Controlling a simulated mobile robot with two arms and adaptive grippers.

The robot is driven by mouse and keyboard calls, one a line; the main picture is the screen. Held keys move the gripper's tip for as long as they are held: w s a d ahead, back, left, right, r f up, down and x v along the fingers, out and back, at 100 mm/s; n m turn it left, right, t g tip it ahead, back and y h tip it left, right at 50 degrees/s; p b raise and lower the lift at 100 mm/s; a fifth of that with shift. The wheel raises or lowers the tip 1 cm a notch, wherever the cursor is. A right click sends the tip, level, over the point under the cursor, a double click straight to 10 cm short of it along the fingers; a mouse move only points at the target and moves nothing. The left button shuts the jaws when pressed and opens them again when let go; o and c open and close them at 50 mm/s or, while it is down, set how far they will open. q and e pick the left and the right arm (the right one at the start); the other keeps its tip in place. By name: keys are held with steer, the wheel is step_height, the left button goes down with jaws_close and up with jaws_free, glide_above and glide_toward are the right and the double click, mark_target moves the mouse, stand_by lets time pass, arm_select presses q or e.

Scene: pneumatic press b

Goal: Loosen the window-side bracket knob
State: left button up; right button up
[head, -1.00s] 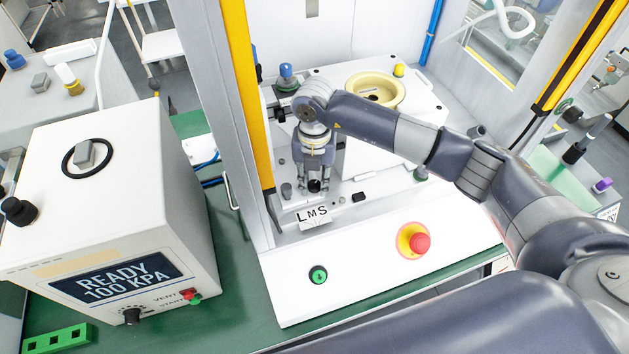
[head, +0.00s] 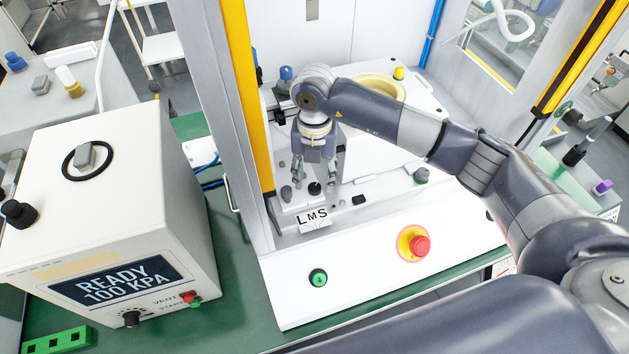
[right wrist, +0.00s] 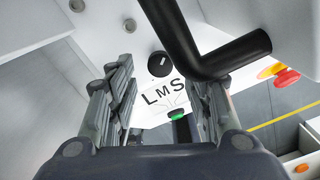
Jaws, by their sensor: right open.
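My right gripper (head: 313,175) points down inside the press, open and empty. Its fingers stand apart, just above and behind a small black knob (head: 315,188) by the LMS card (head: 315,220). In the right wrist view the black knob (right wrist: 160,64) shows a white mark and lies beyond the gap between the open fingers (right wrist: 160,90). A grey knob (head: 286,194) stands left of the black one. Another grey-green knob (head: 420,175) stands further right, on the window side. I cannot tell for sure which one is the window-side bracket knob. My left gripper is out of view.
A thick black bent bar (right wrist: 205,60) crosses the right wrist view close by. A yellow-edged post (head: 246,100) stands left of the gripper. The red emergency button (head: 419,246) and green button (head: 318,278) sit on the front panel. A cream ring (head: 385,83) lies behind my arm.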

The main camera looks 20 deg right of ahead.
mark_target(314, 186)
step_height(314, 186, up, 9)
steer(key=shift+f, duration=0.1)
stand_by(0.4)
